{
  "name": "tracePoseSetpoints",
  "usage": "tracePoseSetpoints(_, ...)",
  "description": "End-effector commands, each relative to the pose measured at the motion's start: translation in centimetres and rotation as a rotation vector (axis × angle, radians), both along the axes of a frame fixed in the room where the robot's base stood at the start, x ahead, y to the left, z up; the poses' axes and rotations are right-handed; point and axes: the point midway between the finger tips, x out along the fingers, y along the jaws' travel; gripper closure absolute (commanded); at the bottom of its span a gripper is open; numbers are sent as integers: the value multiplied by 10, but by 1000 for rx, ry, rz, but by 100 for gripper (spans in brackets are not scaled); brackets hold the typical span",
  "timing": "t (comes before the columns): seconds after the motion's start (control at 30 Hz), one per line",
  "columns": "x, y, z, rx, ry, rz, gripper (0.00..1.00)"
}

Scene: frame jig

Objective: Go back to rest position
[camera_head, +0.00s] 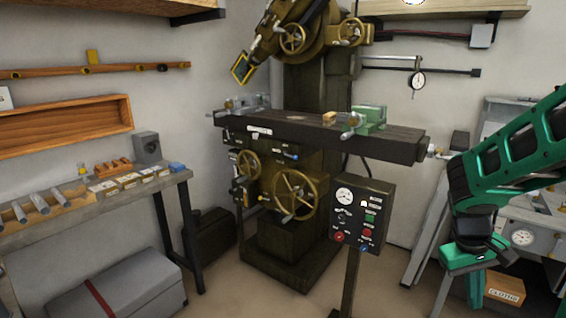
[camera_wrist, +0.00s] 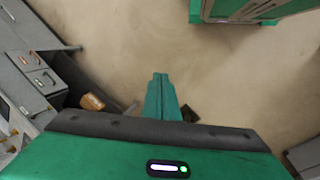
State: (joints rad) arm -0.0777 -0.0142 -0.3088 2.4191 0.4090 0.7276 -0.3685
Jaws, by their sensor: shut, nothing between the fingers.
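My arm comes in from the right edge of the head view in green and black. My gripper (camera_head: 475,288) hangs low at the right, pointing down, in front of a grey cabinet. In the wrist view, the green fingers of my gripper (camera_wrist: 160,76) are together with nothing between them. They stand over bare floor (camera_wrist: 110,40), apart from any object. In the head view, the fingertips are small and close to the lower edge.
The milling machine with its long table (camera_head: 290,128) stands in the middle, and its control panel (camera_head: 362,212) in front. A workbench (camera_head: 75,225) and grey chest (camera_head: 130,290) are at left. A cardboard box (camera_head: 505,288) sits beside my gripper; it also shows in the wrist view (camera_wrist: 93,102).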

Motion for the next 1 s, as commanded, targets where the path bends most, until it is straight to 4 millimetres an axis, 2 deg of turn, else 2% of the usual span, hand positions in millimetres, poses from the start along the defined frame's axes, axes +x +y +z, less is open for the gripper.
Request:
tracePoseSetpoints(0.3, -76, 34, 41, 171, -112, -258, 100)
tracePoseSetpoints(0.5, -113, 56, 57, 237, -151, -369, 100)
tracePoseSetpoints(0.7, -129, 66, 61, 261, -163, -416, 100)
tracePoseSetpoints(1.0, -131, 67, 62, 263, -163, -419, 100)
